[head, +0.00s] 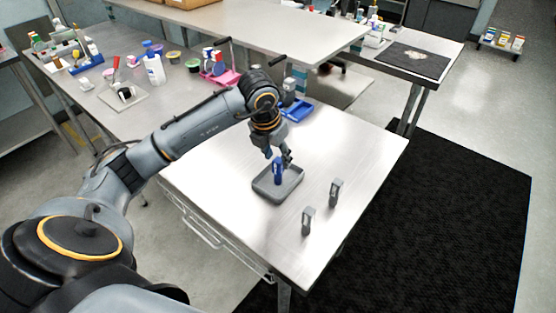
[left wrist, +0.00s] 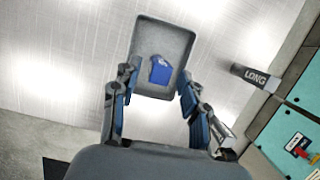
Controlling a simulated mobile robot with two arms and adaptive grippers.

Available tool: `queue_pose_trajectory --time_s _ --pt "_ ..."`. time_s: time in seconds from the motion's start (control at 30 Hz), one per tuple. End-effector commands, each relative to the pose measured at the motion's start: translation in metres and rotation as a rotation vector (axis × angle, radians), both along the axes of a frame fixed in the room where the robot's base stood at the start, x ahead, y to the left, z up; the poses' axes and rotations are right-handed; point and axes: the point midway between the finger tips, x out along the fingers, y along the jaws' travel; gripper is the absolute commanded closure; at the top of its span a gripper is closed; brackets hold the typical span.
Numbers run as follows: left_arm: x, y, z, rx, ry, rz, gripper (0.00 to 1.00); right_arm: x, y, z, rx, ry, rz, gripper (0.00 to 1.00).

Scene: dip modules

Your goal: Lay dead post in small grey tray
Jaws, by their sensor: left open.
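The small grey tray (head: 264,191) lies on the near steel table. A blue post (head: 278,172) stands in it, seemingly upright. My left gripper (head: 278,155) is open just above the blue post. In the left wrist view the tray (left wrist: 181,32) is beyond the open fingers (left wrist: 158,95), and the blue post (left wrist: 160,72) with a small white marking lies between their lines, apart from both. Two grey posts (head: 335,192) (head: 308,221) stand on the table to the right of the tray. A dark grey post marked LONG (left wrist: 250,74) shows in the left wrist view. My right gripper is out of view.
A blue tray (head: 298,111) lies at the table's back edge. The table's right part (head: 370,150) is bare. Bottles, tubs and a pink holder (head: 222,77) crowd the table behind at left. Black matting (head: 450,220) covers the floor at right.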

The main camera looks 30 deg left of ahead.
Motion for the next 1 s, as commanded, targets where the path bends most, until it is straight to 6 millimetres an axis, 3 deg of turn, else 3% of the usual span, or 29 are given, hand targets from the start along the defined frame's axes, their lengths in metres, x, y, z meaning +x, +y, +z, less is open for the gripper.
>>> queue_pose_trajectory --time_s 0.2,0.43,0.6,1.0 --pt "-0.011 0.001 0.048 0.002 -0.007 -0.001 0.56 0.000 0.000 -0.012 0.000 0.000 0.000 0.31" --pt "-0.021 0.002 0.084 0.000 -0.004 -0.001 0.56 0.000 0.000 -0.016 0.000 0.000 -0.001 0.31" --pt "-0.024 0.002 0.094 0.000 -0.001 -0.001 0.56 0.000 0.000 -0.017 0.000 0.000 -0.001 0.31" --pt "-0.025 0.002 0.095 0.000 0.000 -0.001 0.56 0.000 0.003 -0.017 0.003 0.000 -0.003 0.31"
